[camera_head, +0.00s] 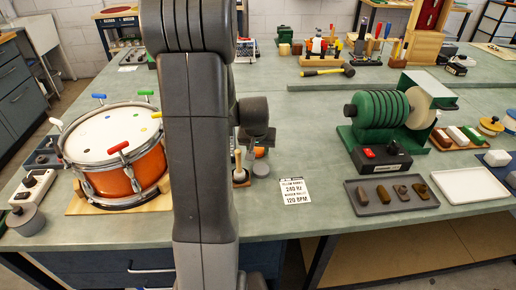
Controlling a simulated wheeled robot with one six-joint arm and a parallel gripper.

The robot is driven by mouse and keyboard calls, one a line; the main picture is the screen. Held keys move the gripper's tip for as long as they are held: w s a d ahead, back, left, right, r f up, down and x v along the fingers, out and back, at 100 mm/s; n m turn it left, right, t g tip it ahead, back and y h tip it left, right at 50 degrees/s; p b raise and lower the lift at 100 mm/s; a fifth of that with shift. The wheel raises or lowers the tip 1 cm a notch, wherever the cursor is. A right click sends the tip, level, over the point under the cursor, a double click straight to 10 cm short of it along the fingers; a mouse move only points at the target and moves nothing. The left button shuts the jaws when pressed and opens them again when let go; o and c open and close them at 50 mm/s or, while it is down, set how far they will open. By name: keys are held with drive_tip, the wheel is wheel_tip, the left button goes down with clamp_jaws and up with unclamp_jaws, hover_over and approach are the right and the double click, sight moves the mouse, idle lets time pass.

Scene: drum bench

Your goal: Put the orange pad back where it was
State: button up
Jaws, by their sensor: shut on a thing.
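My gripper (256,140) points down over the bench just right of my upright arm link, and its fingers are small and dark here. A small orange patch (260,152) shows right under it and appears to be the orange pad between the jaws. Most of the pad is hidden by the gripper and arm, so its shape and its height above the bench cannot be told. An orange drum (138,178) with a white head stands on a wooden base at the left. Coloured knobs sit around its rim.
A small wooden-handled tool (239,170) and a grey round piece (261,170) stand close under my gripper. A printed card (295,191) lies right of them. A green machine (385,122) and a grey tray (391,195) stand further right. The bench between card and machine is clear.

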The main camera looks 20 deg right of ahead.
drive_tip(key=shift+r, duration=0.1)
drive_tip(key=o, duration=1)
drive_tip(key=shift+s+r, duration=0.1)
drive_tip(key=shift+r, duration=0.35)
drive_tip(key=v, duration=1.1)
drive_tip(key=shift+o, duration=0.4)
drive_tip(key=shift+s, duration=0.15)
